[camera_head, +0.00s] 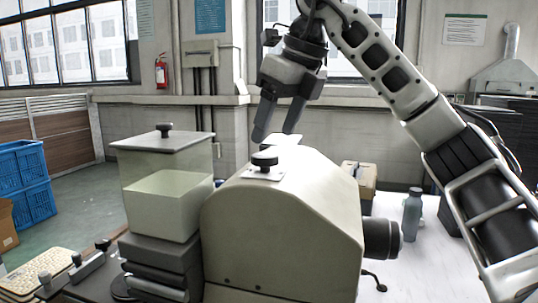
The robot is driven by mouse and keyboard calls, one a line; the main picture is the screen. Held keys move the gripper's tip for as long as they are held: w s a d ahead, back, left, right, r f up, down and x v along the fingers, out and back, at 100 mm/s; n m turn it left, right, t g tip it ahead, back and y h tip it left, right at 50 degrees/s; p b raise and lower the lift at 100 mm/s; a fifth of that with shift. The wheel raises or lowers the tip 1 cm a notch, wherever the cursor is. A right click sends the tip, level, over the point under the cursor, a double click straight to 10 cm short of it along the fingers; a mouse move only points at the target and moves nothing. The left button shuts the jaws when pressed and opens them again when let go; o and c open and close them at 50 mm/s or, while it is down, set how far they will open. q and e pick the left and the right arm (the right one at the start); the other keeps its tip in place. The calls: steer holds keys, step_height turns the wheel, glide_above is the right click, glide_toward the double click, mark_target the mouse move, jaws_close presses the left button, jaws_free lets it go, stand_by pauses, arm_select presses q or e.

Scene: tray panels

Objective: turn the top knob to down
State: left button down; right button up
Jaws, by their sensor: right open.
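The top knob (265,159) is a small dark knob on a white plate on the sloped upper face of a large beige machine (285,225). Which way the knob points is too small to tell. My right gripper (276,138) comes in from the upper right and hangs above the knob, with its two dark fingers pointing down. The fingers are open and nothing shows between them. They look apart from the knob, though the exact gap is hard to judge. My left gripper is not in view.
A clear box with a lid and small dark knob (164,130) stands left of the machine. A dark cylinder (381,238) juts from the machine's right side. A grey bottle (412,214) and a cardboard box (366,182) stand on the white table at right. Blue crates (22,182) are far left.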

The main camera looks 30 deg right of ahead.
mark_target(266, 154)
steer(key=shift+x, duration=2.3)
steer(key=shift+w, duration=0.1)
steer(key=c, duration=1)
steer(key=shift+o, duration=0.2)
